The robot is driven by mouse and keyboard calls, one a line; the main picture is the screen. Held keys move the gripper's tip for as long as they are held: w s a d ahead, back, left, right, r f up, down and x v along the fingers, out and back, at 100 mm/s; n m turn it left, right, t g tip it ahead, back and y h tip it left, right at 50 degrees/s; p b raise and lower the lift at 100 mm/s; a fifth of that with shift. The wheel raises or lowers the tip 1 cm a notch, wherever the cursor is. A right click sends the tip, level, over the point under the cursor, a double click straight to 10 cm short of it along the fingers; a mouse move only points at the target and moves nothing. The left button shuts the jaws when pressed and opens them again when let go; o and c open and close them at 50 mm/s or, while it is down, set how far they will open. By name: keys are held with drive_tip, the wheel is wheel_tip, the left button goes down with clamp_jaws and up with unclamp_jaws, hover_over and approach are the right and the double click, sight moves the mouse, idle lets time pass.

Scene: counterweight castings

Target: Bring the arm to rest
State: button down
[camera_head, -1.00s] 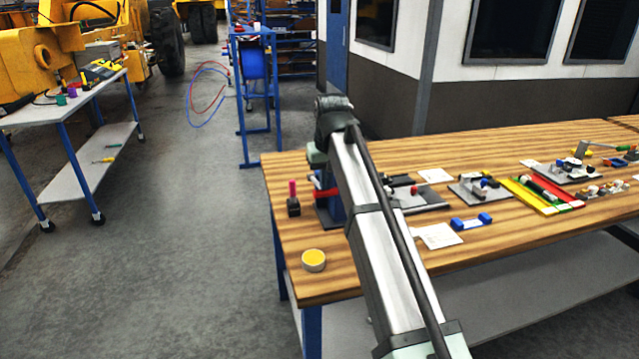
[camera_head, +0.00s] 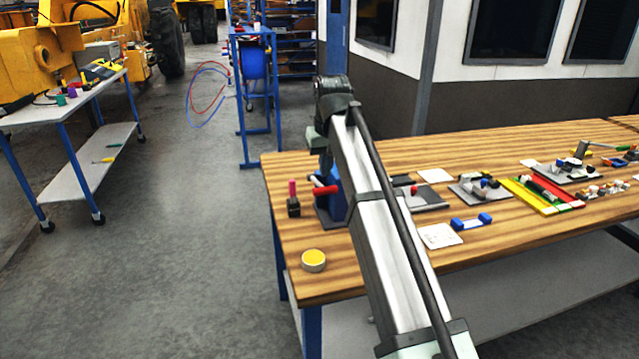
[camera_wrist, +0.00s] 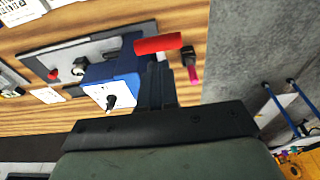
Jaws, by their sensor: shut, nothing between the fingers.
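My gripper (camera_wrist: 157,72) is shut and empty in the wrist view, its dark fingers in front of a blue device. In the head view my arm reaches over the near-left part of the wooden bench (camera_head: 420,275), its wrist raised above the bench. The blue device (camera_head: 337,205), with a red bar (camera_head: 325,190), stands below the wrist, partly hidden by my arm. In the wrist view the device shows a white face with a black knob (camera_wrist: 111,101), and the red bar (camera_wrist: 158,44) lies just beyond the fingertips. Whether the fingers touch anything cannot be told.
A dark block with a pink top (camera_head: 293,198) and a round yellow-topped container (camera_head: 314,260) are near the bench's left edge. A blue dumbbell-shaped part (camera_head: 471,222) and several plates with fittings lie to the right. The floor left of the bench is clear.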

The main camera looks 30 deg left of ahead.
drive_tip(key=w+d+f+m+y, duration=0.15)
drive_tip(key=w+d, duration=0.35)
drive_tip(key=d, duration=0.5)
drive_tip(key=w+d+f+m+g+y, duration=0.1)
drive_tip(key=w+d+y, duration=0.1)
drive_tip(key=w+d, duration=0.6)
drive_tip(key=w+d+f+m+y, duration=0.1)
drive_tip(key=w+d+m+y, duration=0.15)
drive_tip(key=d, duration=0.95)
drive_tip(key=d+f+m, duration=0.1)
drive_tip(key=d+f, duration=0.6)
drive_tip(key=d, duration=0.5)
drive_tip(key=s+d+f+m+g+h, duration=0.1)
drive_tip(key=s+d+f, duration=0.2)
drive_tip(key=s+f, duration=0.8)
drive_tip(key=s+d+f+m+h, duration=0.1)
drive_tip(key=s+d+f+h, duration=0.2)
drive_tip(key=f, duration=1.3)
drive_tip(key=s+d+f+m+g, duration=0.1)
drive_tip(key=s+d+f, duration=0.2)
drive_tip(key=s+f, duration=0.85)
drive_tip(key=s+d+f+g+h, duration=0.1)
drive_tip(key=s+f+g, duration=0.1)
drive_tip(key=s+f, duration=0.8)
drive_tip(key=s+d+f+g+h, duration=0.2)
drive_tip(key=s+f, duration=0.9)
drive_tip(key=s, duration=0.8)
drive_tip(key=shift+s+d+f+g+h, duration=0.2)
drive_tip(key=shift+f+g+h, duration=0.1)
drive_tip(key=shift+g, duration=0.4)
